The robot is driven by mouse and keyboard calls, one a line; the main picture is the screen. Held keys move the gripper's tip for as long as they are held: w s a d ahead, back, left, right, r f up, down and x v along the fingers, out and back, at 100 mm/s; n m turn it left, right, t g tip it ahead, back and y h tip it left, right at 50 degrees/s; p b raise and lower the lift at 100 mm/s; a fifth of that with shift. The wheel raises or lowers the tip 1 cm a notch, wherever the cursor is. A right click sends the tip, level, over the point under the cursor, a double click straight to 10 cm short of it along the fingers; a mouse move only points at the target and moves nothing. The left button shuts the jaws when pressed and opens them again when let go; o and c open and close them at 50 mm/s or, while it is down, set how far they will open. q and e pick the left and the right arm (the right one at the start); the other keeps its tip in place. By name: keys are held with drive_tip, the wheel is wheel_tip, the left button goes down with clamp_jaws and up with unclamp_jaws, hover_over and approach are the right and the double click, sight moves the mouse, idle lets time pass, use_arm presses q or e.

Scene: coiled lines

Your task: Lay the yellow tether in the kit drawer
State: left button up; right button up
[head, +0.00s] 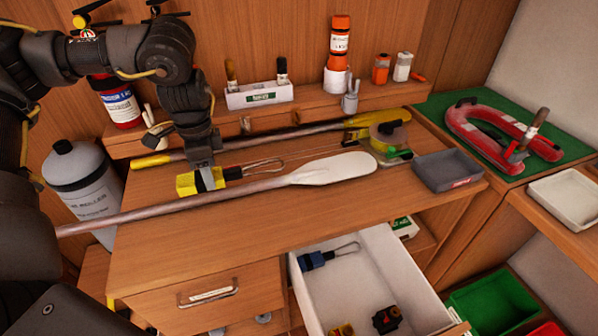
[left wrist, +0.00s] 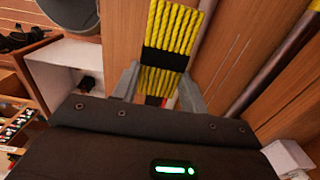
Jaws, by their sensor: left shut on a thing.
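The yellow tether (head: 186,185) is a folded bundle with a black band and a metal clip at its right end. My left gripper (head: 207,177) points down over the table and is shut on it. In the left wrist view the tether (left wrist: 175,35) runs between the two fingers (left wrist: 158,85), around its black band. I cannot tell whether it touches the tabletop. The white kit drawer (head: 405,268) stands open below the table's front edge. It holds a blue tether (head: 318,259) with a clip and dark and yellow items at its front. My right gripper is not in view.
A white-bladed paddle (head: 333,168) and a yellow-bladed paddle (head: 290,132) lie across the table (head: 225,240). A grey tray (head: 448,169) and a clear round container (head: 388,138) are at its right. The tabletop's front is clear. A green bin (head: 490,303) stands right of the drawer.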

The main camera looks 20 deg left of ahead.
use_arm(q)
drive_tip(key=shift+a, duration=0.15)
drive_tip(key=shift+w+a+f, duration=0.15)
drive_tip(key=shift+w, duration=0.1)
drive_tip(key=w+a+f, duration=0.2)
drive_tip(key=w+f, duration=0.1)
drive_tip(key=w+a+f, duration=0.6)
drive_tip(key=w, duration=0.1)
drive_tip(key=shift+a+f+b, duration=0.1)
drive_tip(key=shift+b, duration=0.3)
drive_tip(key=shift+w+a+f, duration=0.1)
drive_tip(key=shift+a+f, duration=0.05)
drive_tip(key=shift+f, duration=0.2)
wheel_tip(320, 180, down, 2)
drive_tip(key=shift+f+b, duration=0.15)
drive_tip(key=shift+b, duration=0.2)
drive_tip(key=shift+f, duration=0.35)
drive_tip(key=shift+r, duration=0.1)
